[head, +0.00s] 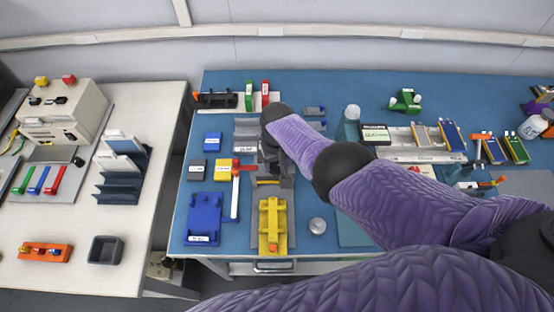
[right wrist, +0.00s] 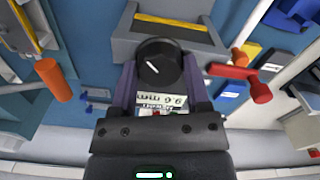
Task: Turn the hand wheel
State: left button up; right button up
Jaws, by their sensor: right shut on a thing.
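The hand wheel (right wrist: 160,63) is a round black knob with a white pointer line, in the upper middle of the right wrist view. My right gripper (right wrist: 160,78) has one finger on each side of it and is shut on it. A label with dark print shows just below the knob, between the fingers. The knob sits in front of a grey block with a yellow strip (right wrist: 172,22). In the head view my right gripper (head: 270,165) is down at the grey device in the middle of the blue table; the knob itself is hidden there. My left gripper is not in view.
A lever with a red end (head: 236,170) stands close left of the device; its red handle shows in the right wrist view (right wrist: 240,78). A yellow fixture (head: 273,222) and a blue tray (head: 204,215) lie nearer. A metal cylinder (head: 317,225) stands to the right.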

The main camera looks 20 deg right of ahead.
aim_at(277, 163)
jog(key=m, duration=0.4)
jog(key=shift+m, duration=2)
jog(key=o, duration=1.3)
notch_tip(277, 163, up, 9)
jog(key=p, duration=0.8)
jog(key=shift+r, duration=0.15)
jog(key=shift+r+p, duration=0.3)
